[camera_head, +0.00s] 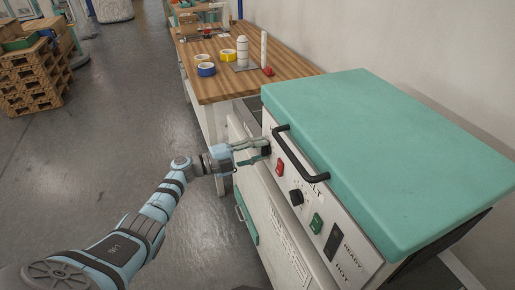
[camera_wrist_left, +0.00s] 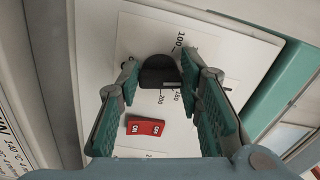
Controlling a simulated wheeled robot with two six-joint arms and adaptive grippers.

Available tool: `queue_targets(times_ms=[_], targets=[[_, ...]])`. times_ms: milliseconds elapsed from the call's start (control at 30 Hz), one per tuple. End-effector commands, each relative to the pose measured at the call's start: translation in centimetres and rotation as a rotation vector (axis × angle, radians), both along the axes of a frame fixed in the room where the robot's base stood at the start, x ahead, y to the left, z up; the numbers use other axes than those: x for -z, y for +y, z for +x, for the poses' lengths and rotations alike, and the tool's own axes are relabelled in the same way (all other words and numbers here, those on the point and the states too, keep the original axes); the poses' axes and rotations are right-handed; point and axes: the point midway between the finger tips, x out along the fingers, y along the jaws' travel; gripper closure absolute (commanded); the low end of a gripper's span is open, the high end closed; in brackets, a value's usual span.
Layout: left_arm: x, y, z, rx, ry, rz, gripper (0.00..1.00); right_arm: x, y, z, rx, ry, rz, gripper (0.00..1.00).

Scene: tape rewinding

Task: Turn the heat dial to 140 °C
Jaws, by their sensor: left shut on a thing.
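The heat dial is a black knob (camera_wrist_left: 158,73) on the white front panel. In the wrist view, printed numbers lie around it; 100 reads at its upper right and smaller figures sit below it, partly hard to read. A pale line marks the knob's lower right side, but I cannot tell its exact setting. My left gripper (camera_head: 262,150) reaches the far left end of the panel in the head view. In the wrist view its two teal fingers (camera_wrist_left: 161,66) are shut on the dial, one on each side. My right gripper is not in view.
A red switch (camera_head: 279,168) sits beside the dial. Another black knob (camera_head: 296,197) and a green switch (camera_head: 316,222) are further right. A black handle (camera_head: 300,155) juts from the teal lid (camera_head: 390,150) above the panel. A wooden table (camera_head: 225,85) with tape rolls stands behind.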

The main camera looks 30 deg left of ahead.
Motion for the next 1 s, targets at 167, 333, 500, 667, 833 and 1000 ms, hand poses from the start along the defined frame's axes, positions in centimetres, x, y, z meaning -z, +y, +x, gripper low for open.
queue_targets(times_ms=[167,333,500,667,833,1000], targets=[[0.00,0.04,0.03,-0.002,0.012,-0.012,0.95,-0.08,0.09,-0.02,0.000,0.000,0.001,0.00],[0.01,0.04,0.03,-0.002,0.012,-0.014,0.95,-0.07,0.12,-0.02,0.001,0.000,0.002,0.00],[0.00,0.02,0.03,-0.001,0.011,-0.013,0.65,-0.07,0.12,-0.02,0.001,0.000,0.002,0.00],[0.00,0.00,0.04,-0.001,0.011,-0.013,0.47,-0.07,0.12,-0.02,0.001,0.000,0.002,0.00],[0.00,-0.02,0.04,0.000,0.011,-0.013,0.47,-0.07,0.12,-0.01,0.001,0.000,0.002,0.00],[0.06,0.47,-0.48,-0.001,0.011,-0.013,0.47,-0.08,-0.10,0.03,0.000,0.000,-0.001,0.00]])
